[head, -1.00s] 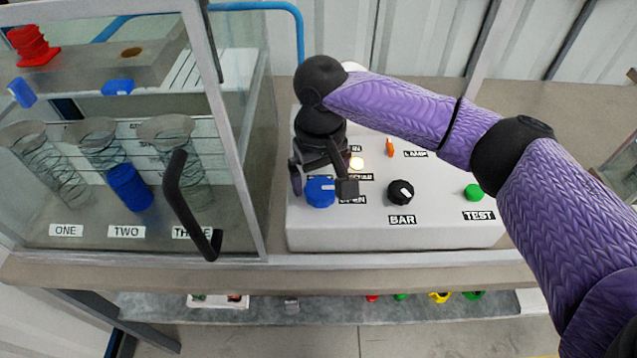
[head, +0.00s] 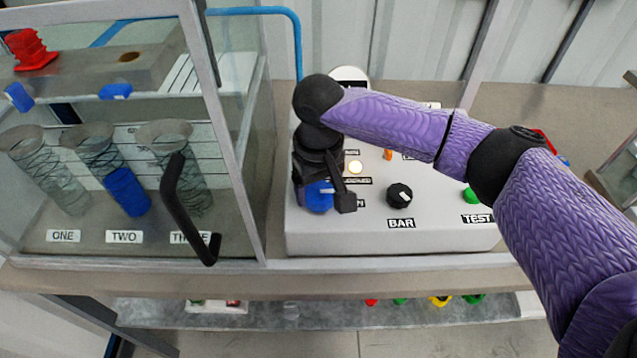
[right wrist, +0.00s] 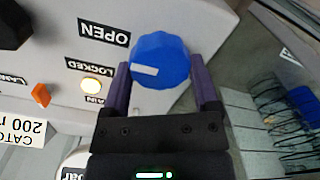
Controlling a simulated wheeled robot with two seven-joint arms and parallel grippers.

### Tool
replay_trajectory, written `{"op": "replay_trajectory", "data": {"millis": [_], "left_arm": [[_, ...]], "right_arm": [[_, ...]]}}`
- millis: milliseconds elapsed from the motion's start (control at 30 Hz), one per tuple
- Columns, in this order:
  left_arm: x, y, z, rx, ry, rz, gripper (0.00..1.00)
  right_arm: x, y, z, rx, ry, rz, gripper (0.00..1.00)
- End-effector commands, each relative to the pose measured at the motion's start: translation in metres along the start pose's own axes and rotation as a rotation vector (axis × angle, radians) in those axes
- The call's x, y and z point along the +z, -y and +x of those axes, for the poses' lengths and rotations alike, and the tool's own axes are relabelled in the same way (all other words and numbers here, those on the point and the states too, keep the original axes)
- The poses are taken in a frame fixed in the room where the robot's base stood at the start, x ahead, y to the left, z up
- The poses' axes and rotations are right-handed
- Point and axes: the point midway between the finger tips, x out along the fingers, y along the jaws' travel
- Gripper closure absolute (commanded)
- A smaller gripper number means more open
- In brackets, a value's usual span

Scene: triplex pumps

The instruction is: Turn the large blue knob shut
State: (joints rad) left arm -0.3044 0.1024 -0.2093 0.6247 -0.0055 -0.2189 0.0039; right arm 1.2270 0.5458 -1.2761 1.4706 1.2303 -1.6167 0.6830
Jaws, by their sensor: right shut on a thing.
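The large blue knob (head: 319,197) is on the front left of the white control panel (head: 420,235). In the right wrist view the knob (right wrist: 160,60) sits between both fingers, and its white mark points left toward the lamp and label side. My right gripper (head: 323,196) reaches down from above and is shut on the knob's sides; it also shows in the right wrist view (right wrist: 161,76). The gripper partly hides the knob in the head view. My left gripper is not in view.
A black BAR knob (head: 399,195), a lit lamp (head: 355,167), an orange switch (head: 388,154) and a green TEST button (head: 471,196) share the panel. A glass cabinet (head: 237,130) with a black handle (head: 178,210) stands close on the left.

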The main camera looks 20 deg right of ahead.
Motion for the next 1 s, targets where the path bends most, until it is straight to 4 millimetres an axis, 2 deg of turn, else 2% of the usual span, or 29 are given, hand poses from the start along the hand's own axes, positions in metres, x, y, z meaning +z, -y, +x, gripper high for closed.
{"op": "replay_trajectory", "data": {"millis": [167,433,600,1000], "left_arm": [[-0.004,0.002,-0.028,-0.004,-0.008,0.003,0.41],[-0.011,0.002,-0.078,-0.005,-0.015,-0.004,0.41],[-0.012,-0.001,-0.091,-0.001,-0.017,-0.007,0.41],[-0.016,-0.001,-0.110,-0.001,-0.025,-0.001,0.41]], "right_arm": [[0.001,0.001,-0.008,-0.001,0.000,-0.063,0.81],[0.001,0.001,-0.009,-0.001,0.002,-0.277,0.81],[0.000,0.001,-0.005,-0.001,0.001,-0.439,0.81],[0.000,0.002,-0.003,-0.001,-0.003,-0.820,0.81]]}}
